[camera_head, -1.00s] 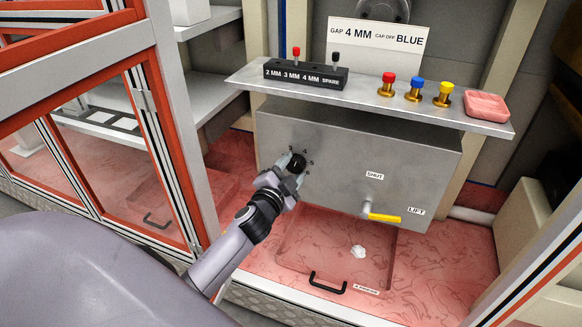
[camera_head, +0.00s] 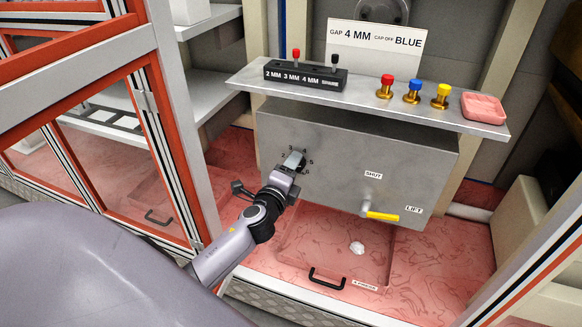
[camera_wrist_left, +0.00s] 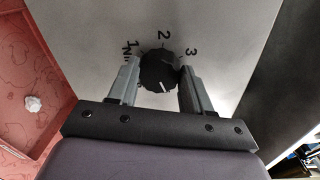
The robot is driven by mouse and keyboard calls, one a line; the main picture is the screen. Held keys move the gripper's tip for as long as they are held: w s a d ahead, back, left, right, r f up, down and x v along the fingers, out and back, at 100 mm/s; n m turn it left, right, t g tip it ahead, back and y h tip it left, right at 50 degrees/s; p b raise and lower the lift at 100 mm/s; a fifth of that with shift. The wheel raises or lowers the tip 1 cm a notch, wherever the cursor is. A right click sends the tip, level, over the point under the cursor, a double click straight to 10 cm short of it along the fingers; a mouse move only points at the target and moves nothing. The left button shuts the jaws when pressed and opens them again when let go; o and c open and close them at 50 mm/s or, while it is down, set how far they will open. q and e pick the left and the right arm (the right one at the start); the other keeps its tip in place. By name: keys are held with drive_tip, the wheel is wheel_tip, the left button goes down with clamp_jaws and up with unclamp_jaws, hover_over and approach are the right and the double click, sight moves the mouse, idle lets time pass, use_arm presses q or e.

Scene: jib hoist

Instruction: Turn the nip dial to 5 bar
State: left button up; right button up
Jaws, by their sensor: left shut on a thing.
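The nip dial (camera_wrist_left: 158,70) is a round black knob on the grey panel (camera_head: 345,165). In the left wrist view it sits between the two fingers of my left gripper (camera_wrist_left: 160,78), which is shut on it. The white pointer line on the knob points toward the gripper's palm, away from the 2. The figures 1, 2 and 3 show around the far side; whatever the pointer faces is hidden by the gripper. In the head view, my left gripper (camera_head: 293,161) covers most of the dial, with a 5 showing to its right. My right gripper is out of view.
A yellow lever (camera_head: 381,216) is on the panel's lower right. Above, a shelf (camera_head: 365,98) holds a black gauge block (camera_head: 306,75), red, blue and yellow caps, and a pink dish (camera_head: 484,107). An orange-framed door (camera_head: 165,130) stands left of my arm.

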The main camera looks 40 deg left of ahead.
use_arm(q)
drive_tip(key=shift+m, duration=1)
drive_tip(key=o, duration=1)
drive_tip(key=shift+o, duration=0.2)
drive_tip(key=p+v, duration=0.1)
drive_tip(key=v, duration=0.6)
drive_tip(key=shift+s+d, duration=0.15)
